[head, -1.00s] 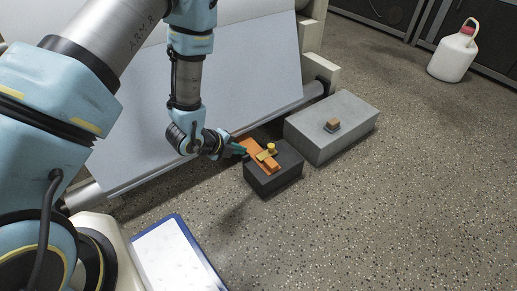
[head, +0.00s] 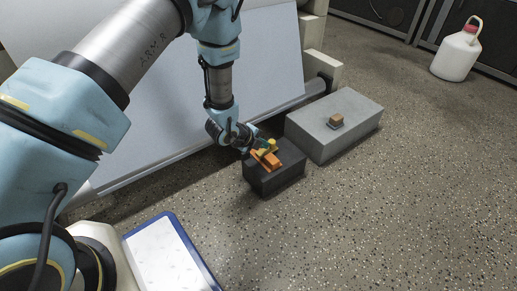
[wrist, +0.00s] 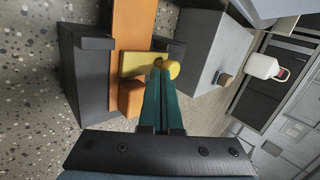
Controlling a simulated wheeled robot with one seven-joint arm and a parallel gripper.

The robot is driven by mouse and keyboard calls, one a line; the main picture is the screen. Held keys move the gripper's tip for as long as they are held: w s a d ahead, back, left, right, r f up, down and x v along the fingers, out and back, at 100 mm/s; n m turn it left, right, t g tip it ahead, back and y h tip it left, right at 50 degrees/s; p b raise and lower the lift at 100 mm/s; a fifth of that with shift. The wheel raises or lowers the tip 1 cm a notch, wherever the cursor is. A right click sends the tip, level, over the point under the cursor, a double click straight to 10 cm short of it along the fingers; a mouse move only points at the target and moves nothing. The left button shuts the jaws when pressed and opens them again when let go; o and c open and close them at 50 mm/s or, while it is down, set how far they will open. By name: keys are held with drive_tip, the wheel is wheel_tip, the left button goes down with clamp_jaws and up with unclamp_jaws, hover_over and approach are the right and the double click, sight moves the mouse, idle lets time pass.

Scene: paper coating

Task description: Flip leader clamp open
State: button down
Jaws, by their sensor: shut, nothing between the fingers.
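The leader clamp sits on a dark block (head: 277,180); it has an orange bar (wrist: 127,35), a smaller orange block (wrist: 131,98) and a yellow plate (wrist: 134,63) with a round yellow knob (wrist: 173,70). In the head view, the clamp's orange part (head: 270,161) shows just in front of my gripper. My gripper (wrist: 161,72) is shut, its teal fingers together and empty. In the wrist view, the fingertips overlap the yellow plate beside the knob; I cannot tell whether they touch. In the head view, my gripper hides the clamp's back left part.
A larger grey block (head: 343,128) with a small tan piece (head: 337,120) on top stands right of the dark block. A sloping pale sheet (head: 150,110) and its roller lie behind my arm. A white jug (head: 457,56) stands far right. The speckled floor in front is clear.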

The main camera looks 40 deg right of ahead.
drive_tip(key=d, duration=0.6)
drive_tip(key=shift+s+d, duration=0.15)
drive_tip(key=shift+d, duration=0.2)
